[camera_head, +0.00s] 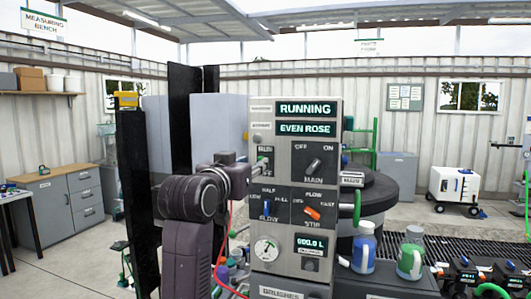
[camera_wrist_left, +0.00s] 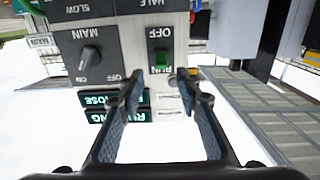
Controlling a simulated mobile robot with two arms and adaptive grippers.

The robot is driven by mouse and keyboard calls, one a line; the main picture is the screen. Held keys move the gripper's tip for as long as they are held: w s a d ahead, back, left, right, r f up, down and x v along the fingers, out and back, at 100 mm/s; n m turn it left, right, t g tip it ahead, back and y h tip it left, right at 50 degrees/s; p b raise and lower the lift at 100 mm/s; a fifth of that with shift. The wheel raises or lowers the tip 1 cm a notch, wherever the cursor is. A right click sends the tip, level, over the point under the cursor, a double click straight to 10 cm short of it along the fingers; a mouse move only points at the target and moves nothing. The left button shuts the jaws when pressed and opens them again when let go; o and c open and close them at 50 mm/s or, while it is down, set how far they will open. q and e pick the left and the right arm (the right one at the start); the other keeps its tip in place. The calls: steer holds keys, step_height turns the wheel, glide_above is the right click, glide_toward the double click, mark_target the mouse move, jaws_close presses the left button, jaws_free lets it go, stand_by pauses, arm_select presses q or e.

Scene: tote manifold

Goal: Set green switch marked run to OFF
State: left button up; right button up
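The grey control panel (camera_head: 317,253) stands upright in the middle of the head view, its top display (camera_head: 305,108) reading RUNNING. The small green switch (camera_wrist_left: 160,68) sits on a dark plate in the left wrist view, which shows the panel upside down. Its green part lies toward the partly covered RUN lettering, away from the word OFF. My left gripper (camera_wrist_left: 160,86) is open, with its two fingertips to either side of the RUN end of the plate and nothing between them. In the head view my left gripper (camera_head: 238,172) is at the panel's left edge and partly covers the switch plate. My right gripper is not in view.
The MAIN knob (camera_head: 314,165) is right of the switch plate. Below are a blue-tipped selector (camera_head: 266,208) and an orange one (camera_head: 311,212). A second display (camera_head: 305,129) reads EVEN ROSE. Jars (camera_head: 364,247) stand right of the panel. A red hose hangs below my left arm.

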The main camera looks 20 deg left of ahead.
mark_target(261, 158)
arm_select(q)
steer(key=w+p, duration=0.2)
steer(key=w, duration=0.1)
steer(key=w+p, duration=0.1)
steer(key=w, duration=0.2)
steer(key=shift+w+r+p, duration=0.2)
steer(key=shift+w+p, duration=0.1)
steer(key=shift+p, duration=0.05)
steer(key=shift+w+f, duration=0.15)
steer(key=shift+w, duration=0.5)
jaws_close()
